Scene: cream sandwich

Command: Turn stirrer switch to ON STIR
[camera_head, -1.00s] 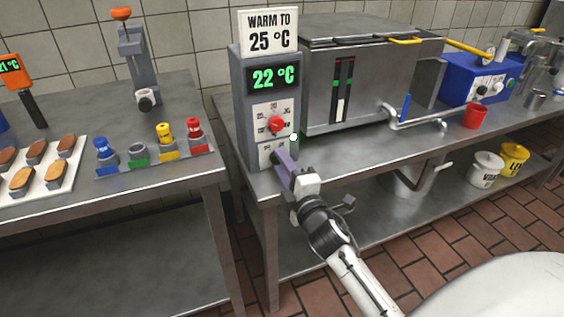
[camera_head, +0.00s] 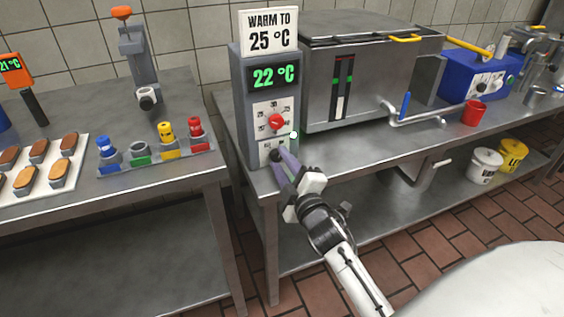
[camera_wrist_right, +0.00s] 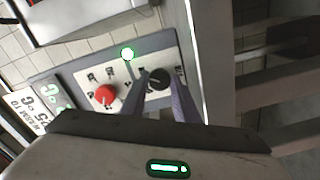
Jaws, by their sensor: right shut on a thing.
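The grey control unit (camera_head: 241,112) stands at the left end of the right bench, with a 22 °C display (camera_head: 273,77) and a red knob (camera_head: 277,122). Below the red knob is a dark stirrer switch (camera_head: 275,154), which also shows in the right wrist view (camera_wrist_right: 159,79). My right gripper (camera_head: 281,161) reaches up to this lower switch. In the right wrist view its two purple fingers (camera_wrist_right: 160,90) stand on either side of the dark switch, shut on it. The labels around the switch are too small to read. My left gripper is not in view.
A "WARM TO 25 °C" sign (camera_head: 269,32) tops the unit. A steel vat (camera_head: 368,75) with a lever stands right beside it. The left bench holds a tray of biscuits (camera_head: 86,147) and several coloured bottles. A red cup (camera_head: 474,112) stands farther right.

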